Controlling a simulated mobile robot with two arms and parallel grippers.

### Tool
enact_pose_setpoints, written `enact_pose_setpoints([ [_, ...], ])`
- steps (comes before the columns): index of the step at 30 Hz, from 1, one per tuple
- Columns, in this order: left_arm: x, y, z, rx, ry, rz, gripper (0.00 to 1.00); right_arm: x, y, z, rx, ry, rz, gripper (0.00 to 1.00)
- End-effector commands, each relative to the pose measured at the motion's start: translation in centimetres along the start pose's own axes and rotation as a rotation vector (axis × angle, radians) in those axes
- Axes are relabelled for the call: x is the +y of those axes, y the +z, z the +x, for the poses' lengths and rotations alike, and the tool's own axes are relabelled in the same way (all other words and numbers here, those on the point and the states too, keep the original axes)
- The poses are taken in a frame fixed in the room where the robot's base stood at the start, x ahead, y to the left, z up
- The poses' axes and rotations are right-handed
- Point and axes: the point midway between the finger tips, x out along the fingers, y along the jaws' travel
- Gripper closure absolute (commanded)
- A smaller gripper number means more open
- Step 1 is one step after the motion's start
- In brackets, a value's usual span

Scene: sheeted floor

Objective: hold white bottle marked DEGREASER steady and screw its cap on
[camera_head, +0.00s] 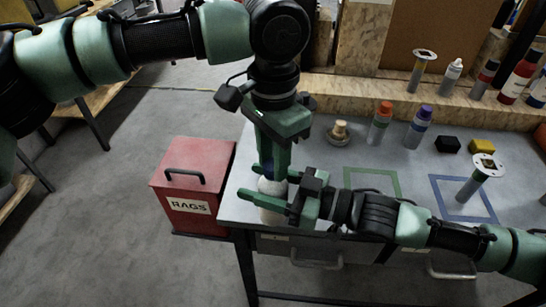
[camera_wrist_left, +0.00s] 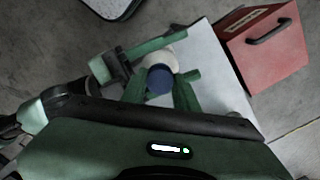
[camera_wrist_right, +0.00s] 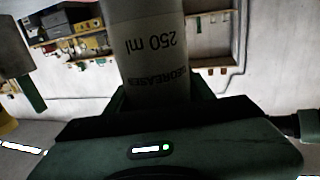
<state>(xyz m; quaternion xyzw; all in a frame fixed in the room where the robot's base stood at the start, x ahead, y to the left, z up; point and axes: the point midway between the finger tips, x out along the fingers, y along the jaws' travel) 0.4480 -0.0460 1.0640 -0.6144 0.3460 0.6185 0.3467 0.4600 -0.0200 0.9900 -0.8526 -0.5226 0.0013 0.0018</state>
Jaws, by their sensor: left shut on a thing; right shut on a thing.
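The white bottle (camera_head: 270,187) marked DEGREASER is at the table's left front corner. My right gripper (camera_head: 268,203) is shut around its body from the right. The right wrist view shows the bottle (camera_wrist_right: 146,55) close up, its "250 ml" and DEGREASER print upside down. My left gripper (camera_head: 270,170) points down from above and is shut on the blue cap (camera_wrist_left: 160,79). The cap sits over the bottle's top, and the white bottle (camera_wrist_left: 166,57) shows behind it in the left wrist view. The fingers hide the neck, so I cannot tell whether the threads engage.
A red RAGS bin (camera_head: 193,187) stands left of the table. On the table are a brass-coloured knob-like part (camera_head: 339,133), an orange-capped bottle (camera_head: 380,123), a purple-capped bottle (camera_head: 418,128), black (camera_head: 448,145) and yellow (camera_head: 482,146) blocks. A shelf with more bottles runs behind.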

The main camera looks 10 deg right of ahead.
Motion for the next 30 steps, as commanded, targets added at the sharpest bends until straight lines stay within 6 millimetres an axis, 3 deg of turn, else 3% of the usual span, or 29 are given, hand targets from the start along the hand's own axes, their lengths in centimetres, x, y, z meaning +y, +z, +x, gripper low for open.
enact_pose_setpoints([
  [4, 0.0, 0.0, 0.0, 0.0, -0.001, 0.003, 1.0, 0.0, -0.1, 0.0, 0.001, -0.001, -0.001, 1.0],
  [5, 0.0, 0.0, 0.0, 0.0, -0.001, 0.003, 0.68, 0.0, -0.1, 0.0, 0.001, -0.001, -0.001, 1.0],
  [7, 0.0, 0.0, 0.0, 0.0, -0.001, 0.003, 0.48, 0.0, -0.1, 0.0, 0.001, -0.001, -0.001, 1.0],
  [8, 0.0, 0.0, 0.0, 0.0, -0.001, 0.003, 0.45, 0.0, -0.1, 0.0, 0.001, -0.001, -0.001, 1.0],
  [20, 0.0, -0.1, -0.6, 0.002, -0.001, 0.002, 0.45, 0.0, -0.1, 0.0, 0.001, -0.001, -0.001, 1.0],
  [30, 0.0, -0.1, -7.2, 0.004, -0.002, 0.002, 0.45, 0.0, -0.1, 0.0, 0.001, -0.001, -0.001, 1.0],
])
